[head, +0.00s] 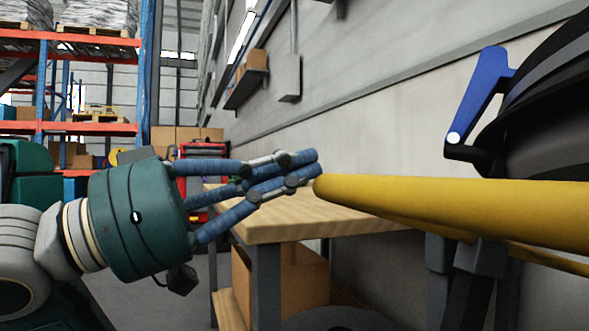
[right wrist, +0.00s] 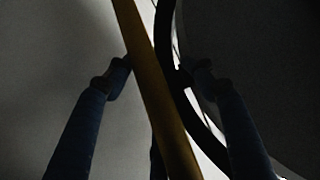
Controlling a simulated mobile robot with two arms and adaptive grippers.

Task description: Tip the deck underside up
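The deck is the large dark rounded body (head: 550,105) at the upper right of the head view, cut off by the frame edge. A yellow bar (head: 450,205) runs in front of it from the right edge to a rounded end. My left gripper (head: 316,165) has its blue fingers drawn together, tips beside that end; I cannot tell whether they touch. In the right wrist view, a yellow bar (right wrist: 150,75) passes between the spread fingers of my right gripper (right wrist: 160,72). The left fingertip is close to it; a gap shows on the right.
A blue lever (head: 481,95) sticks up beside the deck. A wooden workbench (head: 285,222) stands behind the bar along the grey wall, with a box (head: 305,283) below. Racks (head: 90,43) stand at the left. A black curved rim (right wrist: 168,65) runs beside the bar.

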